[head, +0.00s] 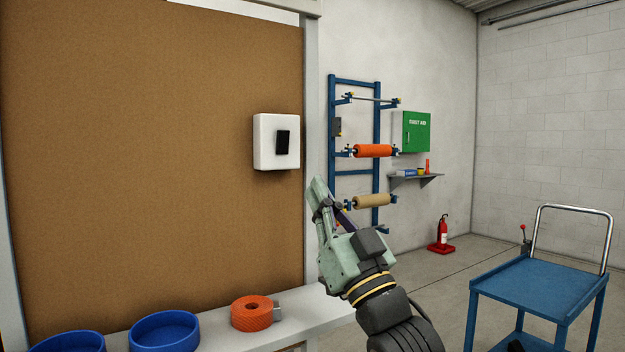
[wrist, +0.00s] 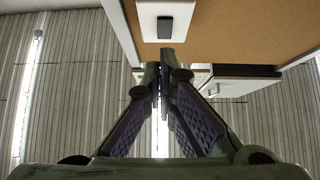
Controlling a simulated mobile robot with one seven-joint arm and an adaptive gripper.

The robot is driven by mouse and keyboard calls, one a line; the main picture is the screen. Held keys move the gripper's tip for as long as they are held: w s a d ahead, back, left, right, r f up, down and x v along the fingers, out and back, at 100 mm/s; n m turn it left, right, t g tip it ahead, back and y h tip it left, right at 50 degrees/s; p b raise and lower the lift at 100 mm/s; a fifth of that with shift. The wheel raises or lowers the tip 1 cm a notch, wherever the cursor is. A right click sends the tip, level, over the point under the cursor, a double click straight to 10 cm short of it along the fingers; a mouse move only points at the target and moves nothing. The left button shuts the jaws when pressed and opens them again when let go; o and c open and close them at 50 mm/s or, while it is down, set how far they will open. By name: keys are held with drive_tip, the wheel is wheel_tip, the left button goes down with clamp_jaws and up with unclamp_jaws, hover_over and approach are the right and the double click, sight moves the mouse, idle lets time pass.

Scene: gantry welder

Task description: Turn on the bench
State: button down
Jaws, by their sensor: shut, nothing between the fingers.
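A white wall box with a black rocker switch (head: 283,141) is mounted on the right side of the brown board at the back of the bench (head: 312,307). The switch also shows at the top middle of the wrist view (wrist: 165,27), just beyond the fingertips. My gripper (head: 318,186) is shut and empty, pointing upward, to the right of the switch box and a little lower in the head view. I cannot tell which way the rocker is set.
Two blue bowls (head: 164,331) and an orange roll (head: 252,314) stand on the bench. A blue roll rack (head: 332,140), a green first aid box (head: 416,131) and a small shelf (head: 415,180) are on the wall behind. A blue cart (head: 537,283) stands right, on open floor.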

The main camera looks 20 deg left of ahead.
drive_tip(key=v, duration=0.3)
drive_tip(key=shift+w+a+f+b, duration=0.1)
drive_tip(key=shift+f+b, duration=0.05)
drive_tip(key=shift+b, duration=0.2)
